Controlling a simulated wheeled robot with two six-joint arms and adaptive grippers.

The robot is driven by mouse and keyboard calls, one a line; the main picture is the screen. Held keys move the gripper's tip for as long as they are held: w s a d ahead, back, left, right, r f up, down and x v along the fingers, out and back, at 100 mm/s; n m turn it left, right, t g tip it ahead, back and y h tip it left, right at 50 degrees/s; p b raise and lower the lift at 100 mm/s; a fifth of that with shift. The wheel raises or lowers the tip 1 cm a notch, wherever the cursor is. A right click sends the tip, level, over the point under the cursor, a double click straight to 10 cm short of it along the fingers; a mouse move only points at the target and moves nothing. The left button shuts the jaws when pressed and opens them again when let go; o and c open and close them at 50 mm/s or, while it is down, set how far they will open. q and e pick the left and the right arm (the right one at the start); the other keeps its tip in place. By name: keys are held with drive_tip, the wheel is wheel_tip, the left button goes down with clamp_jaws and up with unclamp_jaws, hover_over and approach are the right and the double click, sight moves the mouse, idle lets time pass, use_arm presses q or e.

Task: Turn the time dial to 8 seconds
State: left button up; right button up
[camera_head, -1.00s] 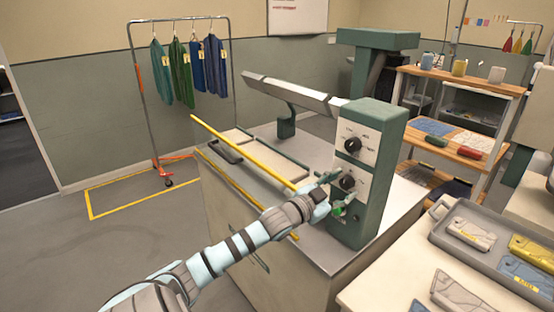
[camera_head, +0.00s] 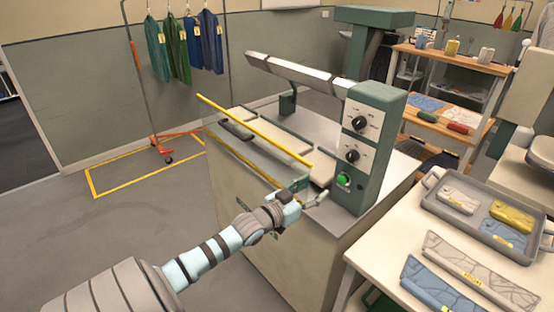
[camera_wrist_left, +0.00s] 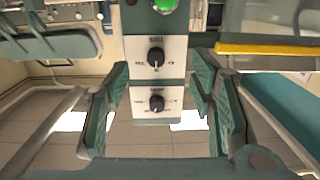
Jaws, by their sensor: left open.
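The green press control box (camera_head: 376,198) carries two black dials on white plates, an upper dial (camera_head: 359,122) and a lower dial (camera_head: 352,155), above a green button (camera_head: 343,180). The plate lettering is too small to tell which is the time dial or read its setting. In the left wrist view the panel appears upside down, with the lower dial (camera_wrist_left: 155,57) nearer the green button (camera_wrist_left: 165,4) and the upper dial (camera_wrist_left: 157,103) below it. My left gripper (camera_head: 311,190) is open and empty, apart from the panel, left of and below the lower dial. My right gripper is not in view.
A yellow bar (camera_head: 255,131) runs along the press table's front, close to my left gripper. A grey tray (camera_head: 435,208) with folded garments stands on the right-hand table. A garment rail (camera_head: 140,90) stands at the back left. Open floor lies left.

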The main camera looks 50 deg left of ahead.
use_arm(q)
drive_tip(key=s+a+f+g+y, duration=0.1)
drive_tip(key=s+f+g, duration=0.1)
drive_tip(key=f, duration=0.8)
drive_tip(key=s+a+f+n+g+y, duration=0.1)
drive_tip(key=s+f+g, duration=0.2)
drive_tip(key=f, duration=0.7)
drive_tip(key=shift+s+a+f+y+b, duration=0.3)
drive_tip(key=shift+s+a+f+b, duration=0.1)
drive_tip(key=shift+s, duration=0.6)
